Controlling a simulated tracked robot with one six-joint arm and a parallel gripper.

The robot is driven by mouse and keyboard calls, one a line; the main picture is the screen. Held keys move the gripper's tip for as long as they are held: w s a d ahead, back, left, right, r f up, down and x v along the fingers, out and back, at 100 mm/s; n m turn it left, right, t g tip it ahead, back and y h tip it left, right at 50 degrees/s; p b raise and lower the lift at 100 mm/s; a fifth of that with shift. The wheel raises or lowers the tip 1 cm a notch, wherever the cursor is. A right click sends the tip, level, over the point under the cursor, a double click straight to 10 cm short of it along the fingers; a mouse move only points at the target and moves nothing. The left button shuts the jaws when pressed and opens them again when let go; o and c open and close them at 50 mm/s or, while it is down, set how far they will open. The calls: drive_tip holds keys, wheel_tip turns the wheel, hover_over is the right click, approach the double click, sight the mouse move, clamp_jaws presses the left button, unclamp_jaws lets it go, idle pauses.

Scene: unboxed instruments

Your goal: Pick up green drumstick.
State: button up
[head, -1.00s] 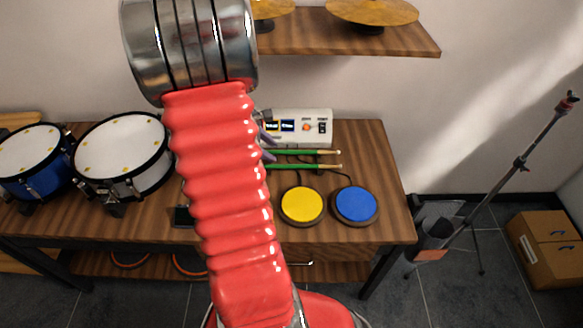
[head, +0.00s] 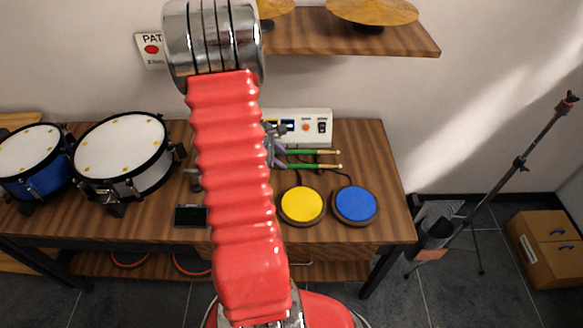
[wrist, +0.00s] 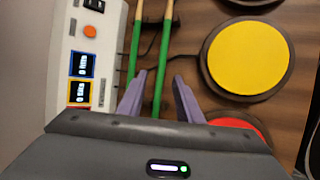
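Two green drumsticks with pale wooden tips lie side by side on the wooden table. In the head view one drumstick (head: 304,152) lies farther back and the other drumstick (head: 306,166) nearer the front, their left ends hidden behind my arm. In the wrist view they are the left drumstick (wrist: 134,48) and the right drumstick (wrist: 161,72). My gripper (wrist: 156,85) is open, its purple fingers apart. The right drumstick runs between the fingers; the left one reaches the left finger's tip. In the head view my gripper (head: 279,147) is partly hidden by my red arm.
A white control box (head: 318,124) stands behind the drumsticks, close beside my left finger in the wrist view. A yellow pad (head: 302,204) and a blue pad (head: 355,204) lie in front. A red pad (wrist: 240,126) is partly hidden. Drums (head: 122,150) stand left.

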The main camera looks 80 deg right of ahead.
sight(290, 166)
drive_tip(key=shift+x, duration=2.65)
drive_tip(key=shift+a, duration=0.15)
clamp_jaws()
